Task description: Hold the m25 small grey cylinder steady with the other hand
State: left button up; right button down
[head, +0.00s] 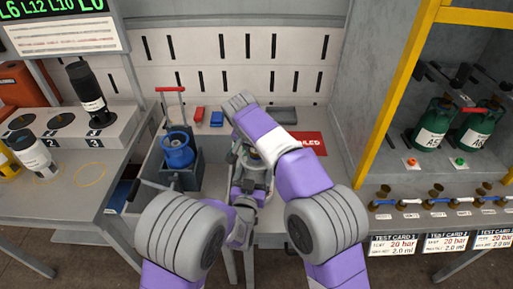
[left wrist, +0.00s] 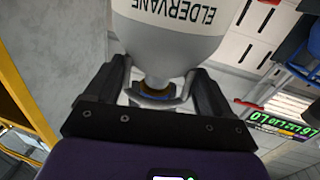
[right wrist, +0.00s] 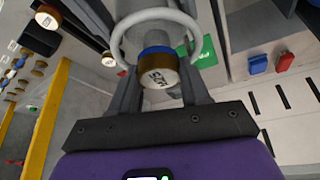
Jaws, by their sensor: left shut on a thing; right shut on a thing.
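The small grey cylinder (head: 256,178) stands in the middle of the head view, mostly hidden by my arms. In the left wrist view its pale body (left wrist: 170,45) carries the word ELDERVANE. My left gripper (left wrist: 158,82) is shut, its fingers on either side of the neck and collar ring. In the head view the left gripper (head: 246,190) is in front of the cylinder. My right gripper (right wrist: 160,85) is shut from above at the valve end. Its fingers flank a brown, labelled cap (right wrist: 160,78) with a blue band, inside the pale collar ring (right wrist: 158,14).
A blue cylinder (head: 178,150) sits in a holder to the left. A black cylinder (head: 85,90) stands on the left bench's numbered block. A red sign (head: 308,143) and grey tray (head: 281,115) lie behind my right arm. Green cylinders (head: 433,124) stand in the yellow-edged right cabinet.

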jog(key=m+h, duration=0.1)
jog(key=m, duration=0.2)
jog(key=shift+w+f+m+g, duration=0.1)
jog(key=shift+m+g, duration=0.2)
jog(key=shift+m+g+h, duration=0.4)
jog(key=shift+m+h, duration=0.1)
jog(key=shift+m, duration=0.7)
jog(key=c, duration=0.6)
grip_release()
